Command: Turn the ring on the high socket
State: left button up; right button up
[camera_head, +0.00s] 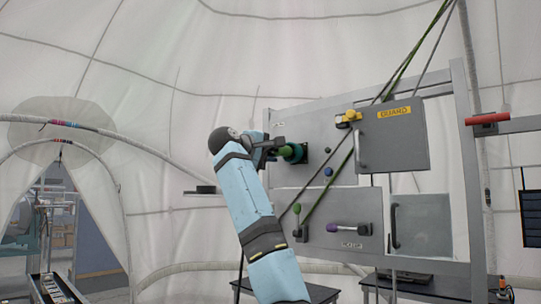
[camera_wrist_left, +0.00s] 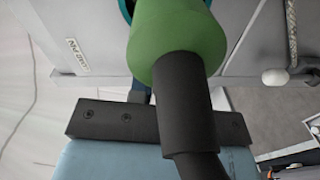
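The high socket is on the upper grey panel, with a teal ring (camera_head: 299,153) around it. A green plug (camera_head: 287,152) with a black rear end sits at the ring. In the left wrist view the green plug (camera_wrist_left: 178,40) fills the upper middle, and a sliver of the teal ring (camera_wrist_left: 126,8) shows behind it. My left gripper (camera_head: 270,147) is right at the plug and ring, coming from the left. Its fingertips are hidden by the plug and my arm, so I cannot tell whether it grips the ring. My right gripper is not in view.
A guard door (camera_head: 392,140) with a handle and a yellow knob (camera_head: 351,115) is right of the socket. Diagonal ropes cross the panel front. Below are a purple-ended handle (camera_head: 345,228) and a grey door (camera_head: 420,225). A red handle (camera_head: 487,119) is at the right.

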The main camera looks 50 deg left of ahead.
pick_arm(q)
jog(key=o, duration=0.3)
jog(key=shift+f, duration=0.3)
jog(key=shift+o, duration=0.5)
jog(key=shift+r, duration=0.1)
jog(key=shift+s, duration=0.1)
jog(key=shift+s, duration=0.35)
jog(key=s+d+b, duration=0.1)
jog(key=s+b, duration=0.3)
jog(key=s, duration=0.9)
jog(key=shift+d+r, duration=0.25)
jog(key=shift+r, duration=0.05)
jog(key=shift+w, duration=0.1)
